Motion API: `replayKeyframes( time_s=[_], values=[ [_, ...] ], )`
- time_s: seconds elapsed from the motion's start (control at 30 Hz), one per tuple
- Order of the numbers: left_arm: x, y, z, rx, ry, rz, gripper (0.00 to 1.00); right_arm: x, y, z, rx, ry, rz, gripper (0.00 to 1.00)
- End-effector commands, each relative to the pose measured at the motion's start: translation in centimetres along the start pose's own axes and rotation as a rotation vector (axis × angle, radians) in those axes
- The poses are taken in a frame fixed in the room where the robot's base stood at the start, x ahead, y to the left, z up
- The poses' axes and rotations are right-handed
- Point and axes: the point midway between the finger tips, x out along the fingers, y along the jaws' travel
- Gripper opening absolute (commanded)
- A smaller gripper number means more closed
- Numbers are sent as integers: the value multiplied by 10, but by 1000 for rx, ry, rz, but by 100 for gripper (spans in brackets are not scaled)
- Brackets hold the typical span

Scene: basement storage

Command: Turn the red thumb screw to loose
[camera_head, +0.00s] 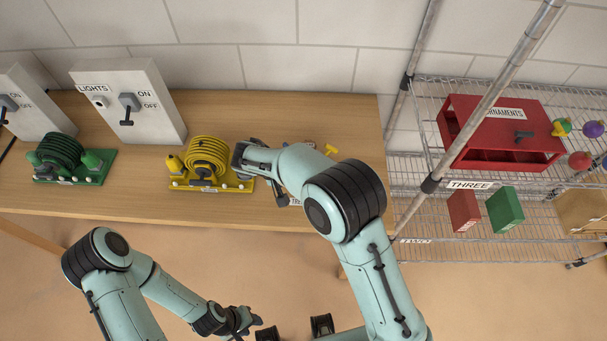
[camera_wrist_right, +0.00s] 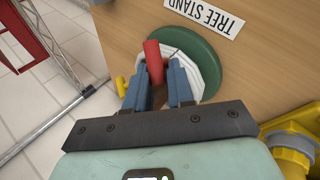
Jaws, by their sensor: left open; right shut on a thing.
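The red thumb screw (camera_wrist_right: 152,55) shows in the right wrist view, standing up in front of the white and green round tree stand (camera_wrist_right: 203,50). My right gripper (camera_wrist_right: 162,72) has its two blue-grey fingers shut on the screw, one on each side; its lower part is partly hidden between them. In the head view my right arm hides the screw and most of the tree stand. My left gripper (camera_head: 251,327) is open and empty, low over the floor in front of the table.
A yellow hose reel (camera_head: 206,157) stands just left of my right wrist, and a green one (camera_head: 60,157) farther left. A LIGHTS switch box (camera_head: 155,95) is behind. A small yellow T-shaped piece (camera_head: 331,149) lies right of my arm. A wire shelf with a red ornaments box (camera_head: 480,130) stands right.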

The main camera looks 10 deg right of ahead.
Motion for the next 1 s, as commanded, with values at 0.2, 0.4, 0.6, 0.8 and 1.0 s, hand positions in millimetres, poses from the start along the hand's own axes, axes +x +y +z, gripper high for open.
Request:
replayKeyframes(
  time_s=[0.2, 0.4, 0.6, 0.8, 1.0],
  values=[
    [17, -8, 6, -4, -10, -3, 43, 3, -4, 2, -166, 63, 112, 0],
    [33, -15, 10, -6, -18, -6, 43, 3, -8, 4, -318, 121, 208, 0],
    [47, -21, 13, -8, -24, -8, 43, 3, -10, 6, -460, 176, 299, 0],
    [58, -26, 15, -10, -28, -10, 43, 3, -12, 8, -575, 220, 372, 0],
    [65, -29, 15, -11, -30, -11, 43, 2, -12, 8, -654, 251, 424, 0]
  ],
)
